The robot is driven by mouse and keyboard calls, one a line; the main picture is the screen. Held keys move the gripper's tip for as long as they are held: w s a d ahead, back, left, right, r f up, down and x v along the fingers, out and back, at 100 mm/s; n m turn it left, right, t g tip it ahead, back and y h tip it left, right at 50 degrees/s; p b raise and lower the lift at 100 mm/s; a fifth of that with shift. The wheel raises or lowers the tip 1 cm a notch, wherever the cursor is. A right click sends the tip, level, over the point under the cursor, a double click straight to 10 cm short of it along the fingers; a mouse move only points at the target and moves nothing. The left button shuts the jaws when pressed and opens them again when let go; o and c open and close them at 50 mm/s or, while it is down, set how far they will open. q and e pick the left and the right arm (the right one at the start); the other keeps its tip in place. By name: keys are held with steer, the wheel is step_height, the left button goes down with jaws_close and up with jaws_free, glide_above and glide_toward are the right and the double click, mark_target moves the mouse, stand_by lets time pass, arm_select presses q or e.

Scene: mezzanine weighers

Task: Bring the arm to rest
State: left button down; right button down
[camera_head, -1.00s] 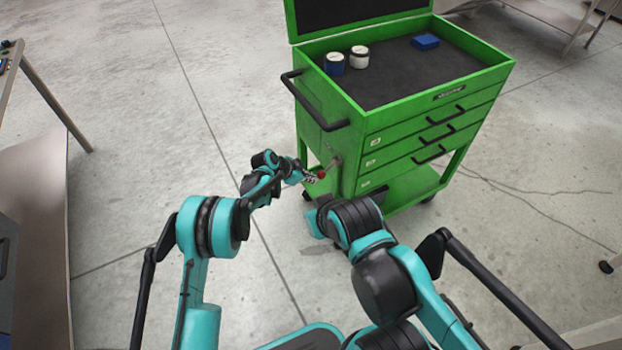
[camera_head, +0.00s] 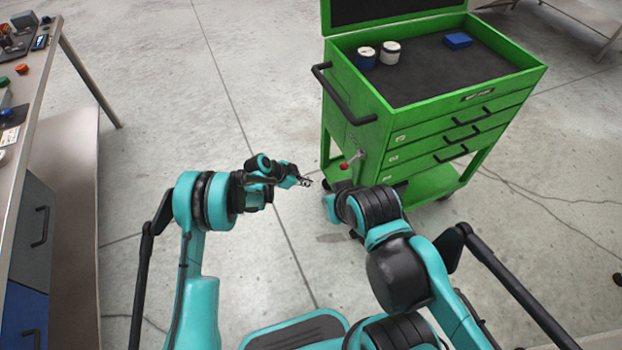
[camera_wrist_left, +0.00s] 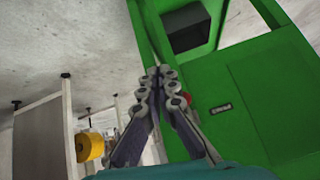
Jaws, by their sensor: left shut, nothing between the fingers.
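My left arm comes in from the left in the head view, and its gripper (camera_head: 305,182) is shut and empty over the floor. It is apart from the green tool cart, to the left of the cart's lower part. In the left wrist view the closed fingers (camera_wrist_left: 161,78) point ahead, with the green cart (camera_wrist_left: 240,120) filling the right side. My right arm (camera_head: 395,265) reaches in from the lower right in the head view. Its gripper is hidden behind the arm links.
The green cart (camera_head: 455,113) stands at upper right, with a red-knobbed lever (camera_head: 344,166) on its side and a black handle (camera_head: 345,93). Two small jars (camera_head: 390,52) and a blue box (camera_head: 458,40) are on top. A workbench (camera_head: 38,90) is at left. Floor between is clear.

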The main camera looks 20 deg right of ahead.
stand_by(0.4)
arm_select(q)
steer(key=s+a+r+n+t+y, duration=0.2)
steer(key=a+r+n, duration=0.2)
steer(key=a+r, duration=0.65)
steer(key=s+a+r+n+t+y, duration=0.1)
steer(key=a+r+n, duration=0.3)
steer(key=a+r, duration=0.7)
steer(key=s+a+r+n+t+y, duration=0.2)
steer(key=s+a+r+n, duration=0.3)
steer(key=s+a+r, duration=0.4)
steer(key=s+a+n+y, duration=0.1)
steer(key=s+a+n, duration=0.1)
steer(key=s+a, duration=0.2)
steer(key=s+a+n+t+y, duration=0.1)
steer(key=s+a+n+y, duration=0.1)
steer(key=s, duration=0.8)
steer(key=shift+s+a+f+n, duration=0.35)
steer(key=shift+a+n, duration=0.45)
steer(key=shift+a, duration=0.3)
